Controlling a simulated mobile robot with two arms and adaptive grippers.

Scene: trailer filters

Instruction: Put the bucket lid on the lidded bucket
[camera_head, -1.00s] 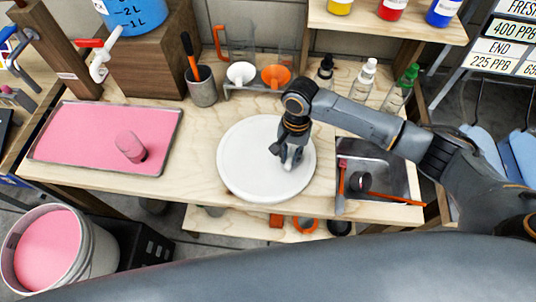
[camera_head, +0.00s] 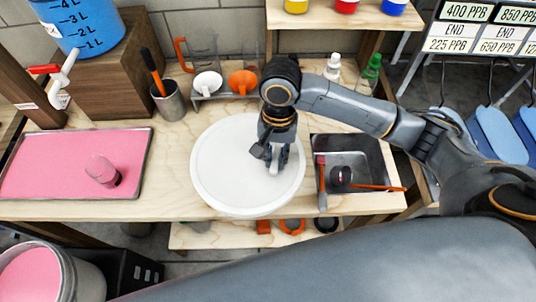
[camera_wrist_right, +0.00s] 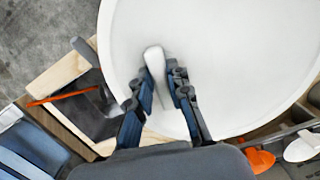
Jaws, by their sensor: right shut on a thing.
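The bucket lid (camera_head: 225,170) is a large round white disc over the middle of the wooden bench in the head view. My right gripper (camera_head: 274,168) is shut on the lid's raised handle, near the lid's right part. In the right wrist view the two fingers (camera_wrist_right: 162,92) close around the pale handle, and the lid (camera_wrist_right: 235,60) fills much of the picture. The lidded bucket (camera_head: 75,272), grey-white with pink contents, stands open at the lower left, partly cut off by the frame. My left gripper is not in view.
A metal sink (camera_head: 355,155) with orange-handled tools is on the right. Funnels (camera_head: 207,82), a jug and bottles line the back. A dark box (camera_head: 130,270) stands beside the bucket.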

